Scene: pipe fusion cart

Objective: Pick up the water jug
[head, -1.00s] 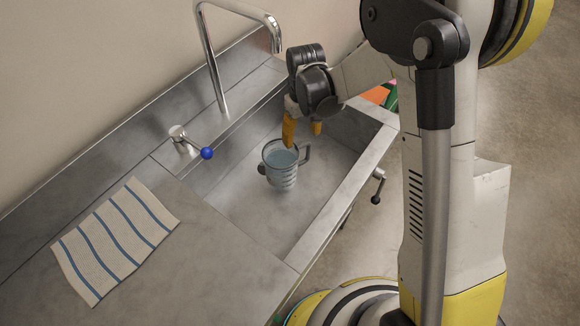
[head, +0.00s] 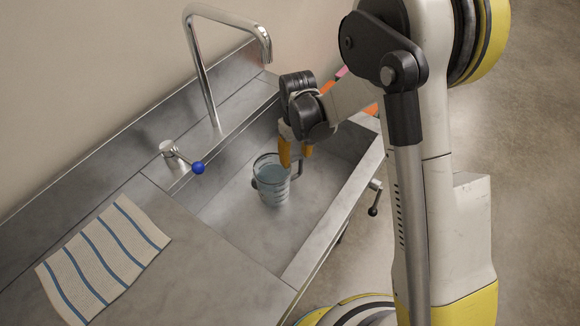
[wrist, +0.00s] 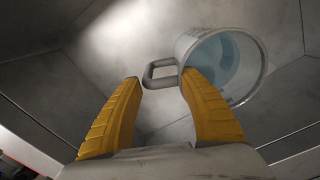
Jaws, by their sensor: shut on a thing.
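The water jug (head: 269,190) is clear with bluish water inside and stands upright in the sink basin in the head view. Its handle sticks out to the right. My gripper (head: 295,158) reaches down over the jug's right side, with its orange fingers at the handle. In the wrist view the jug (wrist: 238,65) is at the upper right. Its grey handle (wrist: 152,68) lies at the fingertips of my gripper (wrist: 160,77), which is shut on it. One finger covers part of the jug's wall. I cannot tell any gap under the jug.
The steel sink (head: 235,211) has walls around the jug. A tall faucet (head: 205,85) stands behind, with a blue-knobbed lever (head: 197,168) to the left. A striped cloth (head: 103,258) lies on the counter. A black-knobbed handle (head: 374,200) sticks out at the sink's right edge.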

